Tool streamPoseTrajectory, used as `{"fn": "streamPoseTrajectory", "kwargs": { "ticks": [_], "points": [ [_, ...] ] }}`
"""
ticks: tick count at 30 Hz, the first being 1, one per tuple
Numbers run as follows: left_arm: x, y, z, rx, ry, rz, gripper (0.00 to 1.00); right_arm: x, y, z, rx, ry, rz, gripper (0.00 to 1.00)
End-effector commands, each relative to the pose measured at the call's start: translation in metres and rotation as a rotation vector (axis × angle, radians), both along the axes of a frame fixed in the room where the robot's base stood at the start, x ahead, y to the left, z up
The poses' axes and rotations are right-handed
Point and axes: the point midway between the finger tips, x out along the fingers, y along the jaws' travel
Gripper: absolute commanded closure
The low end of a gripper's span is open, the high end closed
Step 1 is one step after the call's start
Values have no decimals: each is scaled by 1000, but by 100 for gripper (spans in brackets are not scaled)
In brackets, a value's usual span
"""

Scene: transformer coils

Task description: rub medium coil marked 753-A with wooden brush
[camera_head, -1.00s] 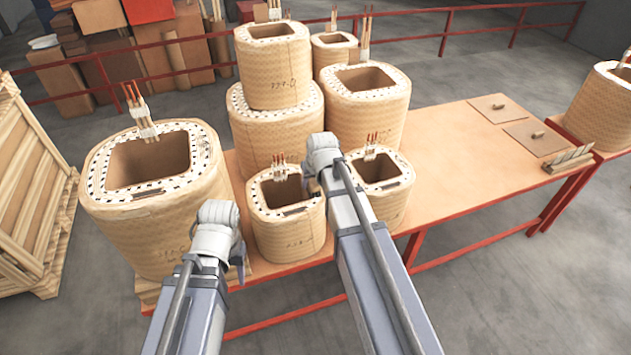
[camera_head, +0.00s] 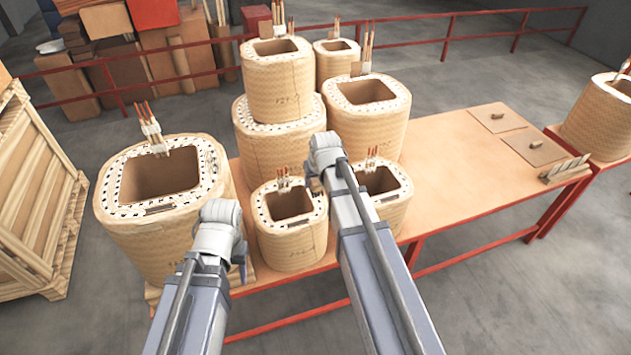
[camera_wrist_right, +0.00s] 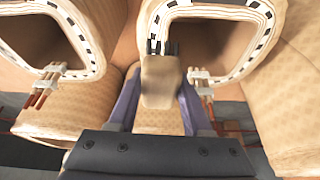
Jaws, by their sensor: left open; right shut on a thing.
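Several woven tan coils stand on the table. Two smaller ones are at the front, a left one (camera_head: 292,240) and a right one (camera_head: 392,212), which is partly behind my right arm. Their markings are too small to read, so I cannot tell which is 753-A. My right gripper (camera_wrist_right: 160,98) is shut on the wooden brush (camera_wrist_right: 160,82). Its dark bristles (camera_wrist_right: 163,48) overlap the rim of the coil on the right in the wrist view; contact is unclear. In the head view the brush is mostly hidden. My left gripper (camera_head: 240,262) is open and empty, low in front of the large left coil (camera_head: 150,245).
Behind are two stacked coils (camera_head: 270,150), a large coil (camera_head: 368,125) and a small one (camera_head: 335,60). The right of the table (camera_head: 450,180) is clear up to two flat boards (camera_head: 535,147) and a slotted rack (camera_head: 567,168). A wooden crate (camera_head: 35,200) stands left.

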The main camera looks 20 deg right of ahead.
Motion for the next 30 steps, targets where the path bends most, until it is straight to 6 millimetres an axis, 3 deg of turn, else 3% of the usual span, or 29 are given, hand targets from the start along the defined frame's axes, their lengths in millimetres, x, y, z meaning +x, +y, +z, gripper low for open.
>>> {"fn": "streamPoseTrajectory", "kwargs": {
  "ticks": [7, 18, 30],
  "points": [
    [0, 0, 3, 0, 0, 0, 50, 0, 0, 3, 0, 0, 0, 95],
    [0, 0, 31, 0, 0, 0, 50, 0, 0, 31, 0, 0, 0, 95],
    [0, 0, 29, 0, 0, 0, 50, 0, 0, 29, 0, 0, 0, 95]
  ]
}}
